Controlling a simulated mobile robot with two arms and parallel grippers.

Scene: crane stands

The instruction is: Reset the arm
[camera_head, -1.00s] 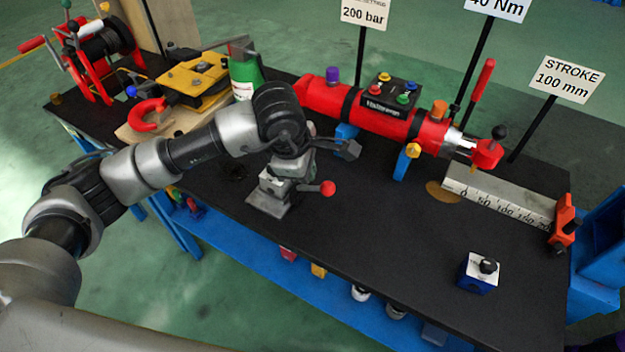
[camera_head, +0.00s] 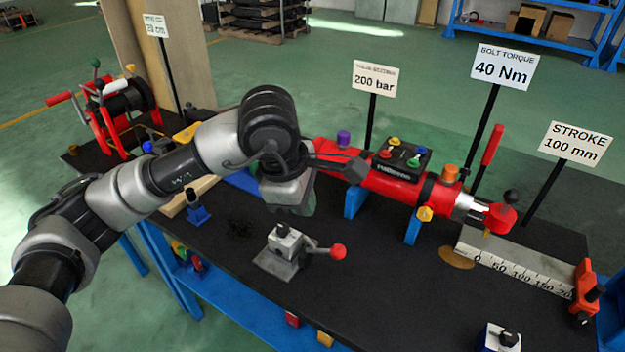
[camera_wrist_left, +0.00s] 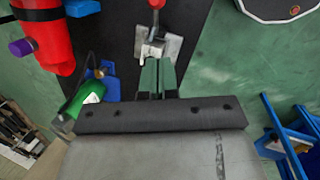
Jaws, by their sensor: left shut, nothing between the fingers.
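My left arm reaches in from the left in the head view, and its gripper (camera_head: 308,203) hangs over the black workbench (camera_head: 370,275), behind and above a small grey lever block (camera_head: 282,252) with a red-knobbed lever (camera_head: 337,251). In the left wrist view the two green-grey fingers (camera_wrist_left: 157,77) are together, with nothing between them. The lever block (camera_wrist_left: 158,46) shows just beyond the fingertips there; a gap is visible in the head view. My right gripper is not in view.
A red cylinder (camera_head: 385,190) on blue supports lies behind the gripper. Signs on thin posts stand behind it, including the 200 bar sign (camera_head: 375,78). A ruler block (camera_head: 515,262) is at right, a red reel (camera_head: 118,110) at left. The bench's front middle is clear.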

